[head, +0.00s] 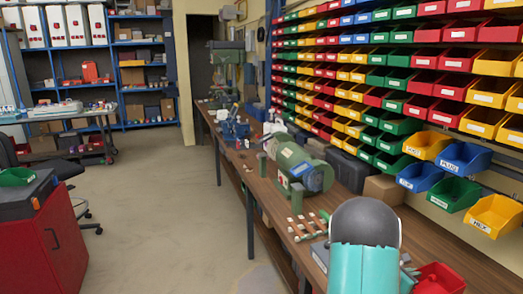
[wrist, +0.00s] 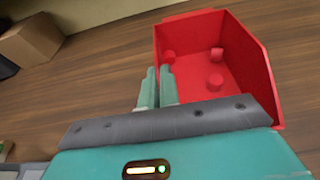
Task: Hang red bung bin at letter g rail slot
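The red bung bin (head: 440,278) shows at the lower right of the head view, over the workbench, partly cut off by the frame. In the wrist view the bin (wrist: 215,75) is open-topped and holds a few short red bungs (wrist: 215,82). My gripper (wrist: 158,72) has its two pale green fingers close together at the bin's left wall, one on each side, and looks shut on that wall. The wall rack (head: 400,90) of coloured bins is at the right. I cannot make out a letter g on it.
Yellow, blue and green labelled bins (head: 463,158) hang low on the rack. A cardboard box (head: 383,189) and a green machine (head: 293,165) stand on the workbench (head: 415,225). A red cabinet (head: 50,240) is at the left. The middle floor is clear.

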